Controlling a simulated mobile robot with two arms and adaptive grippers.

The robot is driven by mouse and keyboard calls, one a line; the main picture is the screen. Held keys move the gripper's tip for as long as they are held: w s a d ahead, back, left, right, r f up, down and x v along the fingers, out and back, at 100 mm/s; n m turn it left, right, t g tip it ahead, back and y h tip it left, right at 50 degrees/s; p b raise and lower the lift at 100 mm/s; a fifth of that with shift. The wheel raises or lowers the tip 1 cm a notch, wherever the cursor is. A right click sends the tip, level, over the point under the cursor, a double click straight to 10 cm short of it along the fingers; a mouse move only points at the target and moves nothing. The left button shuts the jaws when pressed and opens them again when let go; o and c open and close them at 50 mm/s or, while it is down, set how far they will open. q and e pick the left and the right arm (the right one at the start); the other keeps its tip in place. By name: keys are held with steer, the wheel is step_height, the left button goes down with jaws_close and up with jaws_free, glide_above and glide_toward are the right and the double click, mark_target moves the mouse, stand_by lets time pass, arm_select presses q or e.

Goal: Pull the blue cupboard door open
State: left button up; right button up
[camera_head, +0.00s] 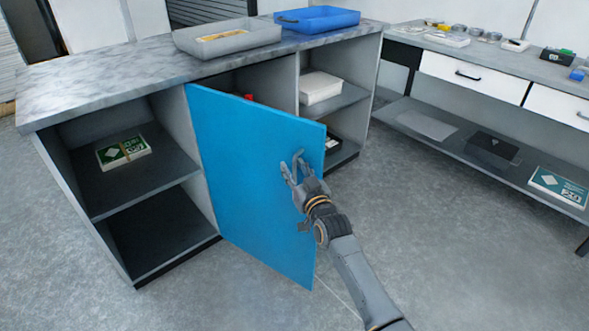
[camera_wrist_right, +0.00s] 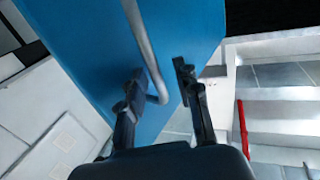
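The blue cupboard door (camera_head: 250,170) stands partly open, swung out from its left edge in the head view. It also fills the upper middle of the right wrist view (camera_wrist_right: 85,45). Its grey bar handle (camera_wrist_right: 145,45) runs down between the fingers of my right gripper (camera_wrist_right: 158,88), with its lower bend closer to the left finger. The fingers are apart, with a gap to the right of the bar. In the head view my right gripper (camera_head: 295,170) is at the door's outer face, near its free edge. My left gripper is not in view.
The grey counter (camera_head: 110,75) carries a grey tray (camera_head: 228,40) and a blue tray (camera_head: 318,19). An open shelf at left holds a green-and-white box (camera_head: 122,151). A workbench (camera_head: 480,53) with drawers stands at right. The floor before the door is clear.

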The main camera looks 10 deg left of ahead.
steer(key=shift+s+a, duration=0.1)
steer(key=shift+s, duration=0.15)
steer(key=v, duration=1.1)
steer(key=shift+s+d, duration=0.2)
steer(key=shift+d, duration=0.05)
